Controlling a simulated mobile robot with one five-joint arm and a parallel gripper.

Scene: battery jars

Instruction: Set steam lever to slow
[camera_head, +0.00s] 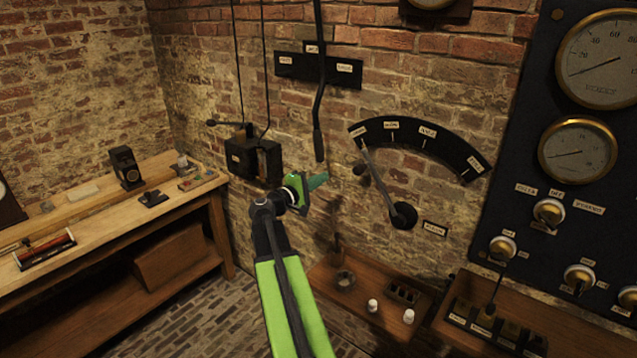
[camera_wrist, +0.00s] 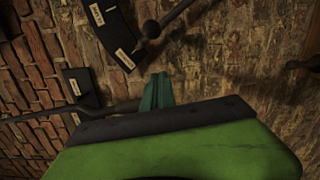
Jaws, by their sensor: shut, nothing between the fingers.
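The steam lever (camera_head: 379,178) is a dark arm on a round black pivot (camera_head: 403,215) on the brick wall. It slants up and left to the leftmost label of a curved black scale (camera_head: 410,133) with several pale labels; their words are too small to read surely. My gripper (camera_head: 321,181), with green fingers, is shut and empty, left of the lever and apart from it. In the wrist view, the gripper's fingers (camera_wrist: 158,90) point up toward the wall.
A long hanging rod lever (camera_head: 319,110) ends just above my gripper. A black box (camera_head: 252,158) hangs on the wall to the left. A wooden shelf (camera_head: 345,290) with small jars is below. A gauge panel (camera_head: 560,190) stands right; a workbench (camera_head: 100,215) stands left.

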